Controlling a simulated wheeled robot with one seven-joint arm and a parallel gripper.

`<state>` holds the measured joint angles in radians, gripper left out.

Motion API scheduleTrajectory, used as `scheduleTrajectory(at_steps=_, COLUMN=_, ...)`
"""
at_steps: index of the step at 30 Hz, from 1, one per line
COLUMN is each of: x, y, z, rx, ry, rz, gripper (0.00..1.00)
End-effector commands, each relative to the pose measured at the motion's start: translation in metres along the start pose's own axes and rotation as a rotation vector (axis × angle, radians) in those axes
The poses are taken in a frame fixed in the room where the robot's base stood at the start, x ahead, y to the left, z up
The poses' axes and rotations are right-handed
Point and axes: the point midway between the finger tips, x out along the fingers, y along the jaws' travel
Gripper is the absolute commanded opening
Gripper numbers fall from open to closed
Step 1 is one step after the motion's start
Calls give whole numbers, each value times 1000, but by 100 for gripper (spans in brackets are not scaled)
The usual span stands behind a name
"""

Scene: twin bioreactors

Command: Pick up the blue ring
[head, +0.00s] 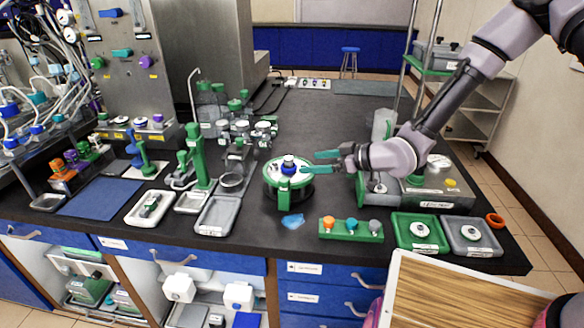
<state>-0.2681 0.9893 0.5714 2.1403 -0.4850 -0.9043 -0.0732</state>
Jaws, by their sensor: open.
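A small blue ring-like piece (289,168) sits at the middle of the white top of a round green device (283,190) on the dark bench. A light knob shows above the blue piece; I cannot tell whether the ring is around a post. My gripper (308,162) reaches in from the right. Its two teal fingers are apart, with nothing between them. The fingertips are just right of the blue piece, over or beside the device's right edge. I cannot tell whether the lower finger touches the device.
A block with orange, teal and grey knobs (351,238), a green tray (406,246) and a grey tray (488,250) line the front edge. An orange ring (495,220) lies at the right. A green stand (197,165) is left.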

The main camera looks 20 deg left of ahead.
Motion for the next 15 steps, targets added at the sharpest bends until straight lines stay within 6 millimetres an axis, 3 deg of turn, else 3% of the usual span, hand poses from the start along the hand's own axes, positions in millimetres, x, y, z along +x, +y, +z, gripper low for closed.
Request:
scheduleTrajectory(at_steps=3, x=19, y=0, z=0, rx=-1, ry=0, rz=-2, gripper=92)
scheduleTrajectory(at_steps=10, x=36, y=0, z=2, rx=0, ry=-1, rz=0, gripper=92)
scheduleTrajectory(at_steps=15, x=63, y=1, z=6, rx=1, ry=-2, rz=0, gripper=92)
